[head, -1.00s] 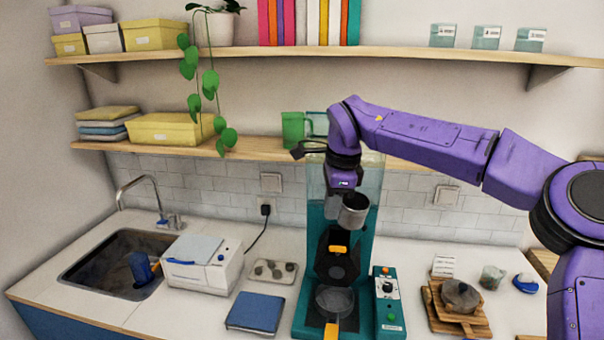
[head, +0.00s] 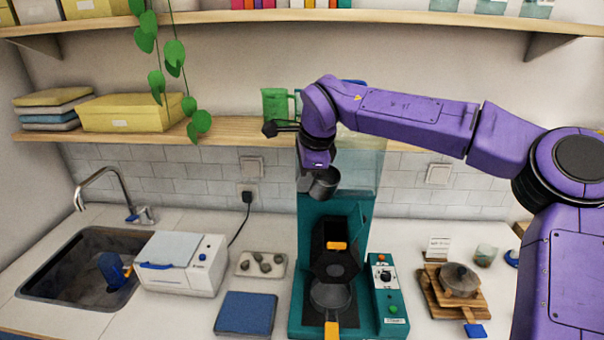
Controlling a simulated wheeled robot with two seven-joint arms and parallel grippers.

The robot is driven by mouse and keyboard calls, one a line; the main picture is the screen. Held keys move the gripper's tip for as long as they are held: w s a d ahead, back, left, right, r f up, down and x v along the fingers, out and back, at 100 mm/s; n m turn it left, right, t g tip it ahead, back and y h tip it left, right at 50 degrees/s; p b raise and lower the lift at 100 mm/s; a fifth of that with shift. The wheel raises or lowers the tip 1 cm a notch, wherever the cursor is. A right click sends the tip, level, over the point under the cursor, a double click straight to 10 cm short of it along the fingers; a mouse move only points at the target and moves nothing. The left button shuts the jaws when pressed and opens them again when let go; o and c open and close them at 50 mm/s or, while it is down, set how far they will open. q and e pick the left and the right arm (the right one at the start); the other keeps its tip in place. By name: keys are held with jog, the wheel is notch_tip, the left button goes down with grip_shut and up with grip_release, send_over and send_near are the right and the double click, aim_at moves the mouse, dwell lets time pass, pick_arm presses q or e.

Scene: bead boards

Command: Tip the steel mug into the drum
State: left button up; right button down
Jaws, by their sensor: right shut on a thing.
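The steel mug (head: 325,184) is a small grey metal cup, held tilted in front of the upper part of the teal machine. My right gripper (head: 316,170) is shut on it, coming down from above; its fingertips are mostly hidden. The drum (head: 335,262) appears to be the black part in the middle of the teal machine (head: 310,225), with an orange handle (head: 336,245). The mug is above the drum, a little to its left, and apart from it. I cannot see into the mug. My left gripper is not in view.
A round pan (head: 330,297) with an orange handle sits below the drum. A control box (head: 388,300) stands on the machine's right. A white box (head: 183,265), a blue book-like item (head: 245,314) and a pot (head: 459,280) on boards lie around. A shelf (head: 235,130) runs behind my arm.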

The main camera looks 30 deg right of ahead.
jog(key=t+b, duration=0.2)
jog(key=b, duration=0.4)
jog(key=s+f+t+b, duration=0.1)
jog(key=t+b, duration=0.2)
jog(key=b, duration=0.4)
jog(key=t+b, duration=0.3)
jog(key=b, duration=0.4)
jog(key=shift+s+a+f, duration=0.1)
jog(key=shift+s+f, duration=0.1)
jog(key=shift+f, duration=0.15)
dwell(2.3)
jog(key=shift+r, duration=0.1)
dwell(0.6)
jog(key=shift+s+f+t+b, duration=0.25)
jog(key=shift+t+b, duration=0.65)
jog(key=shift+b, duration=1.25)
